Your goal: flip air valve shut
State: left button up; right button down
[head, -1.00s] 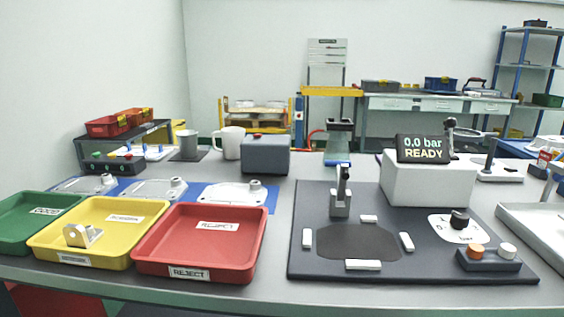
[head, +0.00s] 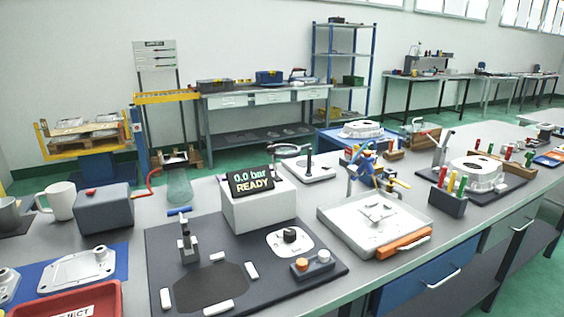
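A black knob (head: 290,236) stands on a white marked plate (head: 279,245) on the dark fixture board; it looks like the air valve. Its exact handle direction is too small to tell. Behind it a white box (head: 258,208) carries a black display (head: 251,181) reading "0.0 bar READY". In front of the knob is a dark button box (head: 312,265) with an orange and a pale button. Neither of my grippers shows in the head view.
The dark board (head: 170,245) also bears an upright clamp (head: 187,245) and several white blocks. A metal tray (head: 340,232) with an orange-handled edge stands to the right. A grey box (head: 104,208), mug (head: 58,201) and red tray (head: 75,303) are on the left.

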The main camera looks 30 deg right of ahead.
aim_at(400, 183)
jog(key=l+z, duration=0.1)
jog(key=z, duration=0.7)
jog(key=l+z, duration=0.15)
jog(key=z, duration=0.3)
jog(key=i+z, duration=0.1)
jog(key=z, duration=0.3)
